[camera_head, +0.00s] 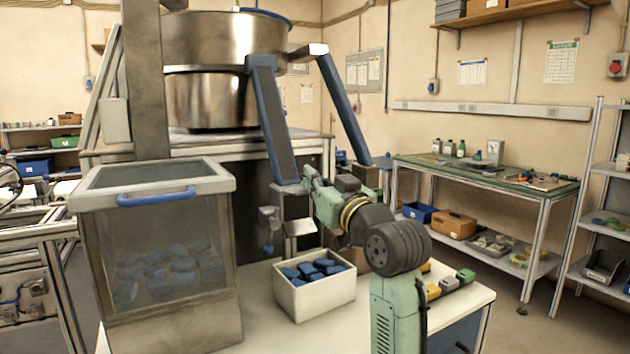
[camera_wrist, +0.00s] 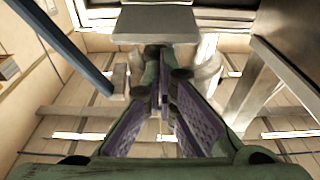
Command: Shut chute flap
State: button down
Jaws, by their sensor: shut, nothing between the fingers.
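In the head view, my gripper (camera_head: 309,172) is at the end of my arm, just right of the lower end of a blue-edged chute (camera_head: 273,125). In the wrist view, its purple-padded fingers (camera_wrist: 163,88) come together at the tips with nothing between them. A flat grey plate (camera_wrist: 155,24) lies just beyond the fingertips; it looks like the flap, but I cannot tell whether they touch. A small pale metal plate (camera_head: 299,227) sticks out below the chute in the head view. Which plate is the flap is not certain, and my arm hides part of this area.
A white box of blue pieces (camera_head: 315,297) stands on the pale bench below my gripper. A clear-fronted bin with a blue handle (camera_head: 155,250) stands to the left. A second blue chute (camera_head: 342,110) slopes down behind my arm. A side table (camera_head: 480,180) stands at the right.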

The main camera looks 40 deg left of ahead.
jog(key=shift+f, duration=0.2)
jog(key=shift+d+f+b, duration=0.15)
jog(key=shift+f+b, duration=0.05)
jog(key=shift+b, duration=0.35)
jog(key=shift+f+y+b, duration=0.15)
jog(key=shift+y+b, duration=0.2)
jog(key=shift+y, duration=0.05)
